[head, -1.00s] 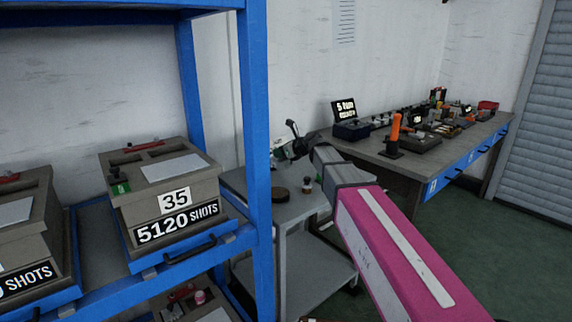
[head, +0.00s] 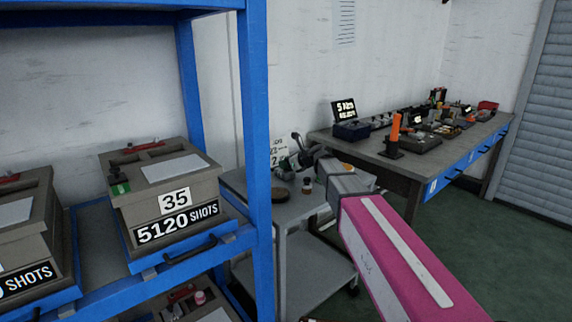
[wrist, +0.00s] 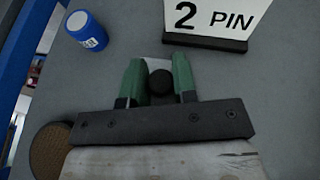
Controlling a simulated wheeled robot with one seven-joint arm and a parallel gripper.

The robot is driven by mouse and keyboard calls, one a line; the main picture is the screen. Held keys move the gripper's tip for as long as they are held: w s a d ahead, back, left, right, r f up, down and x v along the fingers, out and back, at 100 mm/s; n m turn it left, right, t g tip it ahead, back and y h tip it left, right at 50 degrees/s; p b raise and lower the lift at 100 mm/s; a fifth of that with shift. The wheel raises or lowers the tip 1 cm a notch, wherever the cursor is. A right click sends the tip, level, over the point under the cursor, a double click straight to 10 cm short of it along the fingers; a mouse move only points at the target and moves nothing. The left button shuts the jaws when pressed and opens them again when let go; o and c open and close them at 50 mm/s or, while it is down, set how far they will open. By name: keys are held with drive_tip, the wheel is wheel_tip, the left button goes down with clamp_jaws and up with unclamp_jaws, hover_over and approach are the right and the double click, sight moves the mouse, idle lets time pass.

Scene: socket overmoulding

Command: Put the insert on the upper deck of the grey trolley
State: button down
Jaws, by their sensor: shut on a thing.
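The grey trolley (head: 300,210) stands beyond the blue rack, and its upper deck also fills the wrist view (wrist: 50,95). My gripper (head: 288,165) is over that deck, near the sign at its back. In the wrist view its green fingers (wrist: 155,68) are shut on the insert (wrist: 161,82), of which a dark round end shows between them. A pale flat patch shows behind the insert; I cannot tell whether it belongs to it. The insert is too small to make out in the head view. Whether it touches the deck is unclear.
A "2 PIN" sign (wrist: 215,18) stands just ahead of the fingers. A blue container (wrist: 87,30) is ahead left. A brown round disc (head: 278,195) and a small bottle (head: 307,186) are on the deck. The blue rack post (head: 256,130) is close left; a workbench (head: 365,150) is right.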

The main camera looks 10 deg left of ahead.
drive_tip(key=shift+f, duration=0.1)
drive_tip(key=c, duration=0.9)
unclamp_jaws()
drive_tip(key=shift+d, duration=0.1)
drive_tip(key=v, duration=1.2)
